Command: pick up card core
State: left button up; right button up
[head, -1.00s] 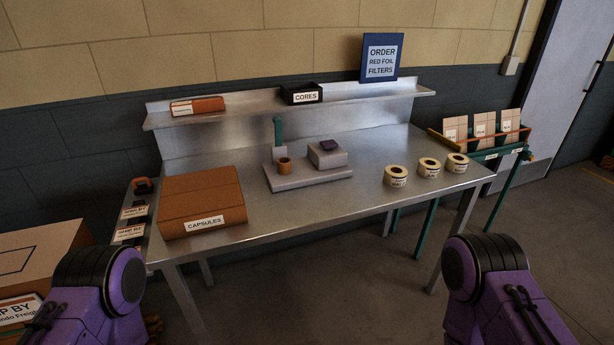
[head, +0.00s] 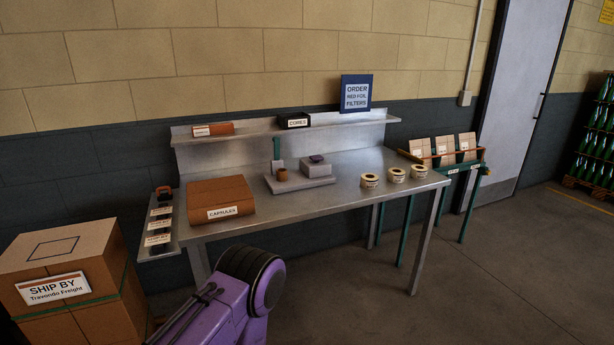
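A black box labelled CORES (head: 294,121) stands on the raised back shelf of the metal table; its inside cannot be made out. A small brown cylinder (head: 282,174), perhaps a card core, sits on the grey fixture (head: 302,184) in the middle of the table, in front of a green upright. A purple arm link of mine shows at the bottom, in front of the table and well short of it. Neither gripper is in view.
On the metal table (head: 335,197) are a brown CAPSULES box (head: 221,199) and three label rolls (head: 396,174). Cartons (head: 70,265) stand at left. A rack of packs (head: 444,150) is at right. Floor at front right is clear.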

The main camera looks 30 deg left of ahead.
aim_at(281, 174)
jog(key=z, duration=0.45)
jog(key=i, duration=1.7)
jog(key=u, duration=0.55)
